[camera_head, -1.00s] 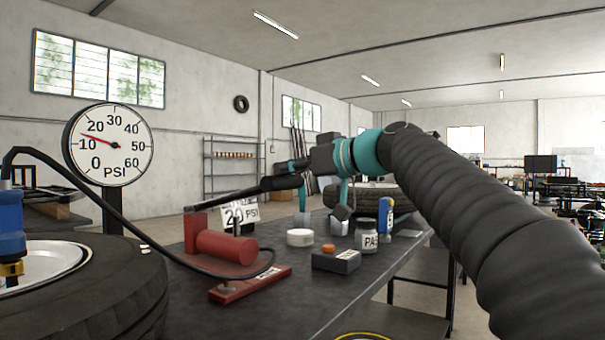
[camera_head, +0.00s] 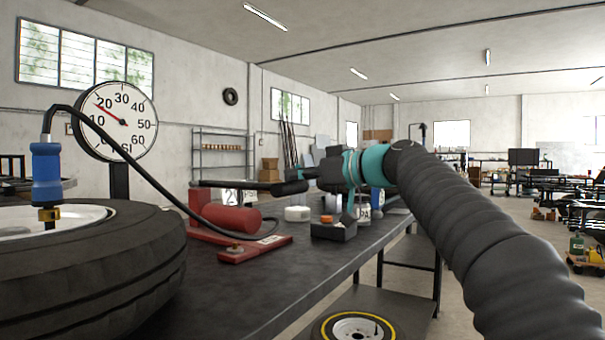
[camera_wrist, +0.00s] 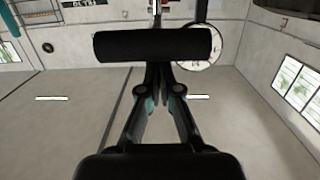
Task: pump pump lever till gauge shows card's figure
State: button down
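The red pump (camera_head: 230,217) stands on the dark bench. Its lever (camera_head: 235,186) lies about level above it, with a black grip at the right end. The grip crosses the wrist view as a black bar (camera_wrist: 120,45).
A black hose runs from the pump to the blue valve fitting (camera_head: 46,172) on the tyre (camera_head: 120,255) at left. A white round tin (camera_head: 298,214), a dark box with an orange button (camera_head: 333,229) and a jar (camera_head: 364,213) stand right of the pump.

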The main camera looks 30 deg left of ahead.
jog(key=f, duration=0.2)
jog(key=shift+w+f, duration=0.35)
jog(key=r+p, duration=0.1)
jog(key=r, duration=0.1)
jog(key=r+p, duration=0.3)
jog(key=r, duration=0.1)
jog(key=shift+s+a+r+p, duration=0.2)
jog(key=shift+a+r+p, duration=0.15)
jog(key=shift+a, duration=0.05)
jog(key=s+d+f+b, duration=0.1)
jog(key=d+b, duration=0.2)
jog(key=d, duration=0.7)
jog(key=shift+s+f, duration=0.15)
jog(key=shift+f, duration=0.1)
